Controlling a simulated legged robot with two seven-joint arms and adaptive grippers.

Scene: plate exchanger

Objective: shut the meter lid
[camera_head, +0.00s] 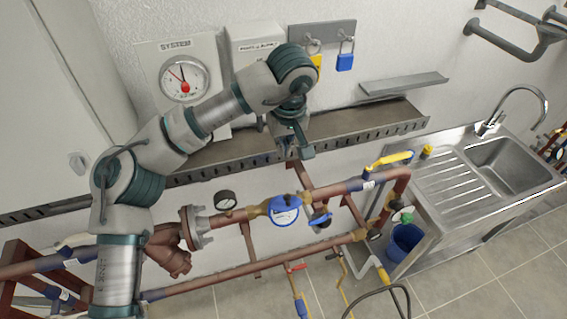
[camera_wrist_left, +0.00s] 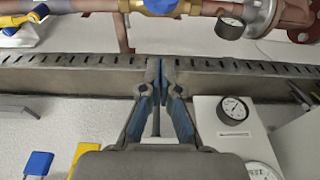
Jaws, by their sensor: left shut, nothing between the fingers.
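The round blue meter (camera_head: 284,210) sits on the upper copper pipe in the head view. Part of a white face shows inside its blue rim; I cannot make out the lid's outline or angle clearly. The meter's blue edge (camera_wrist_left: 160,5) also shows at the top of the left wrist view. My left gripper (camera_head: 303,150) is above and behind the meter, by the grey slotted tray, apart from the meter. In the left wrist view its fingers (camera_wrist_left: 160,68) are together with nothing between them. My right gripper is in neither view.
The slotted tray (camera_head: 390,122) runs along the wall. A yellow-handled valve (camera_head: 390,160) and a blue-handled valve (camera_head: 320,219) are right of the meter. A dark gauge (camera_head: 225,200) is left. A dial panel (camera_head: 182,80) and padlocks (camera_head: 345,60) hang above. A sink (camera_head: 505,165) stands right.

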